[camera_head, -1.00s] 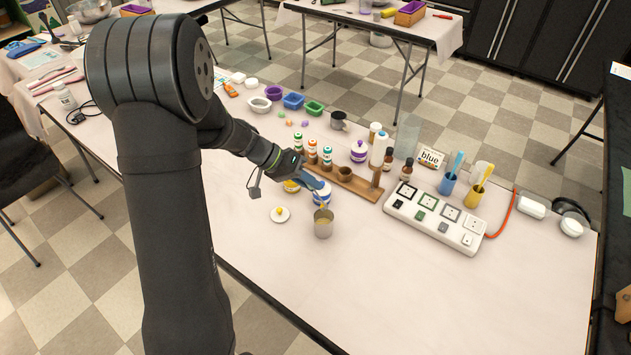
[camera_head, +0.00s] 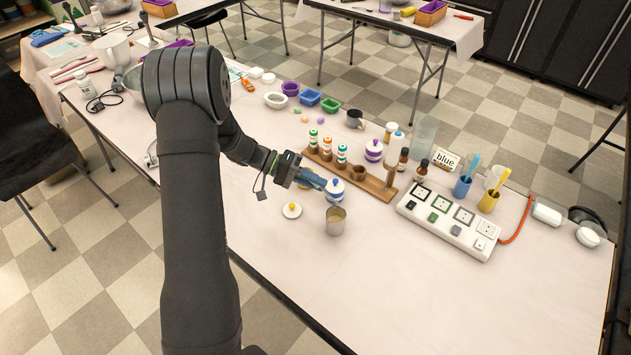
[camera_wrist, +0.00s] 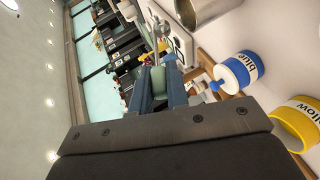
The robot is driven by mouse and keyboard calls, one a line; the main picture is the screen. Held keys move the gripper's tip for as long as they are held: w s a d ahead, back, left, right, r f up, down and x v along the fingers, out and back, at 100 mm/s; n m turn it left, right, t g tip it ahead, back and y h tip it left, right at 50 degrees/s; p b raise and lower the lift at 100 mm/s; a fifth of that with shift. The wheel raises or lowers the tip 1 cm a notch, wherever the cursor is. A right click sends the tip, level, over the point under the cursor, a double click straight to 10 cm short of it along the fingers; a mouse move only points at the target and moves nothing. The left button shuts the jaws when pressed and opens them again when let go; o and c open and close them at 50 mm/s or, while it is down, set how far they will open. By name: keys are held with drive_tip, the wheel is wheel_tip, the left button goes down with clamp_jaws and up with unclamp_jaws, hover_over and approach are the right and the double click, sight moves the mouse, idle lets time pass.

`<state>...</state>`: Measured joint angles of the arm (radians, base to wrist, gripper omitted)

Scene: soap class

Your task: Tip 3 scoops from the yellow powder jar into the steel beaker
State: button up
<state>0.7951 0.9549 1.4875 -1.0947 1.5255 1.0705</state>
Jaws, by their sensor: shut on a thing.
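My gripper (camera_wrist: 160,88) is shut on a scoop (camera_wrist: 158,78), gripping its grey-green handle; its bowl is hard to make out. In the head view my gripper (camera_head: 322,184) is above the table, beside the blue jar and behind the steel beaker. The steel beaker (camera_head: 336,222) stands upright and open; its contents are unclear. It also shows at the top of the wrist view (camera_wrist: 208,8). The yellow jar (camera_wrist: 298,124) is open at the wrist view's right edge; in the head view my gripper mostly hides it. Its white lid with yellow knob (camera_head: 292,210) lies on the table.
The lidded blue jar (camera_head: 335,197) stands close to the beaker. A lidded purple jar (camera_head: 374,151), a wooden rack (camera_head: 376,186) with small bottles and a white power strip (camera_head: 450,226) stand behind and right. The table's front is clear.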

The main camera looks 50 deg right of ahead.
sight(328, 194)
drive_tip(key=shift+s, duration=0.1)
idle(0.4)
drive_tip(key=shift+s+d+r+t+y, duration=0.15)
drive_tip(key=shift+s+r+t+y, duration=0.2)
drive_tip(key=shift+s+t, duration=0.25)
drive_tip(key=s+r+t, duration=0.1)
drive_tip(key=t, duration=0.1)
drive_tip(key=s+r+m+t, duration=0.1)
drive_tip(key=t, duration=0.1)
drive_tip(key=shift+s+r+y, duration=0.15)
drive_tip(key=shift+s+y, duration=0.05)
drive_tip(key=shift+y, duration=0.15)
drive_tip(key=shift+s+r+m+t, duration=0.3)
drive_tip(key=shift+r+m+t, duration=0.3)
drive_tip(key=shift+t, duration=0.5)
drive_tip(key=s+t, duration=0.1)
drive_tip(key=s+r+t, duration=0.1)
drive_tip(key=s+t, duration=0.1)
drive_tip(key=shift+r+m, duration=0.15)
drive_tip(key=shift+m, duration=0.15)
drive_tip(key=shift+s+a+r+t, duration=0.2)
drive_tip(key=shift+s+t, duration=0.3)
drive_tip(key=shift+t, duration=0.6)
